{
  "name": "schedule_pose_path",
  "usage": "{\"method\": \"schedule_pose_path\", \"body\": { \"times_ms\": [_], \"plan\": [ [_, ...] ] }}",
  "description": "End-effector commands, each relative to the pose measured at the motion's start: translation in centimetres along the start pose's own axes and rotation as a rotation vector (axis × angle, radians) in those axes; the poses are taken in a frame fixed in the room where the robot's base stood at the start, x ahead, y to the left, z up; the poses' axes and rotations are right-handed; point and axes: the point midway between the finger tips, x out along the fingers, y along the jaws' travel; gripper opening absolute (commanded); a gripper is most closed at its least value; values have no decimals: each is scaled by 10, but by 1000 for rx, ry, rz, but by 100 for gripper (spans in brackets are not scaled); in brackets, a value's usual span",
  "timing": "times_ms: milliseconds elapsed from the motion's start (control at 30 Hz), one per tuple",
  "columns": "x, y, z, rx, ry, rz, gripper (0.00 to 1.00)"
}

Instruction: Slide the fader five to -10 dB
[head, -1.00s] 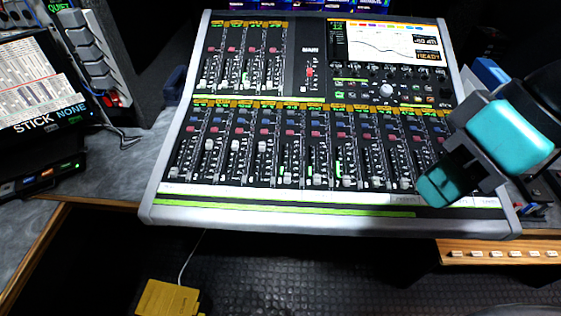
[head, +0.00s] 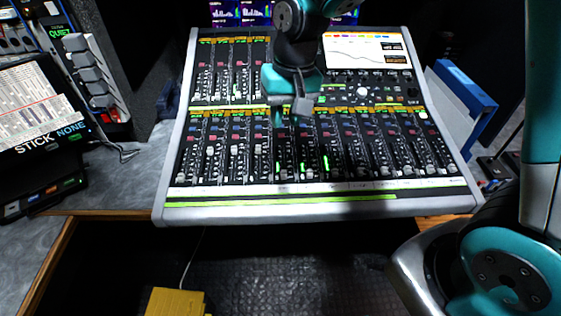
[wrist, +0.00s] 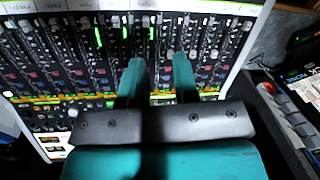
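The mixing console (head: 320,210) fills the middle of the head view, with a long lower row of faders and a shorter upper row at left. Fader five (head: 283,175), counted from the left in the lower row, appears to have its cap near the bottom of its slot, beside a lit green meter. The scale marks are too small to read. My gripper (head: 288,119) is above the upper part of the lower row, around the fifth strip. In the wrist view its two teal fingers (wrist: 158,66) are apart with nothing between them. They point towards the fader slots.
A screen (head: 368,50) is at the console's top right. A blue binder (head: 465,100) stands at right, and a rack with a STICK NONE label (head: 50,138) at left.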

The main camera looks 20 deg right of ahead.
Motion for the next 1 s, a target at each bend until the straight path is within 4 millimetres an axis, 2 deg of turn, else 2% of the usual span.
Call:
{"method": "schedule_pose_path", "body": {
  "times_ms": [33,100,267,467,1000],
  "plan": [
    [8,4,-17,62,-7,30,28],
    [23,11,-35,139,-6,66,28],
    [45,21,-57,239,3,113,28],
    [67,26,-60,259,2,123,28],
    [183,39,-58,255,1,121,28]
  ]
}}
